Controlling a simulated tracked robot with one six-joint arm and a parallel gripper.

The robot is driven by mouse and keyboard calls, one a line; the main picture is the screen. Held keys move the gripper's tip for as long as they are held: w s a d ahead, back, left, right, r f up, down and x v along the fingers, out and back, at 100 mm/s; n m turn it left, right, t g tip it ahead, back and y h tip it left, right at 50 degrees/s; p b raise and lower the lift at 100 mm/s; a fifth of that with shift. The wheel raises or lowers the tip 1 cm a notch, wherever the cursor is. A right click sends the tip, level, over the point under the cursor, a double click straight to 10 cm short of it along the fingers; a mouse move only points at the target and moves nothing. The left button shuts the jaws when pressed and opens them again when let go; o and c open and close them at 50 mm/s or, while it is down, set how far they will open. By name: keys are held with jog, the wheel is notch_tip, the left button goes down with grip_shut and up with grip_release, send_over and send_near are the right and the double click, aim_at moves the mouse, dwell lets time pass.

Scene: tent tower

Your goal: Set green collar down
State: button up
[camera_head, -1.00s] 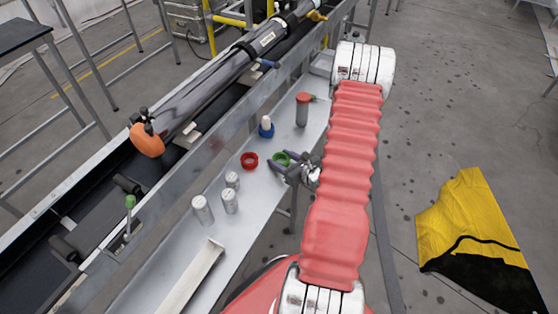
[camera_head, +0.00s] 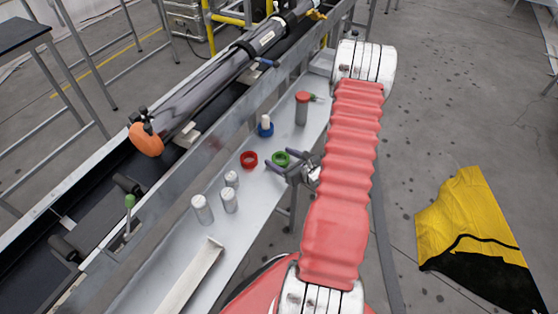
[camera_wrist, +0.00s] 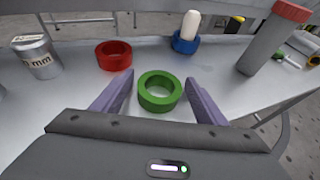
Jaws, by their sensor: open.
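The green collar (camera_wrist: 143,98) is a thick ring lying flat on the metal shelf, between and just ahead of my open gripper's purple fingers in the wrist view. It also shows in the head view (camera_head: 281,160). My gripper (camera_wrist: 158,92) is open, with a finger on each side of the collar and a visible gap to both. In the head view my gripper (camera_head: 286,162) is low over the shelf.
On the shelf (camera_head: 150,285) are a red collar (camera_head: 249,153), a blue collar (camera_head: 265,132) around a white-topped peg, a red-topped grey cylinder (camera_head: 301,112), several metal cans (camera_head: 202,209) and a pale channel (camera_head: 190,278). A long dark tube (camera_head: 215,85) lies behind.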

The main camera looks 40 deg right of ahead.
jog(key=v, duration=1.1)
jog(key=shift+s, duration=0.3)
dwell(0.3)
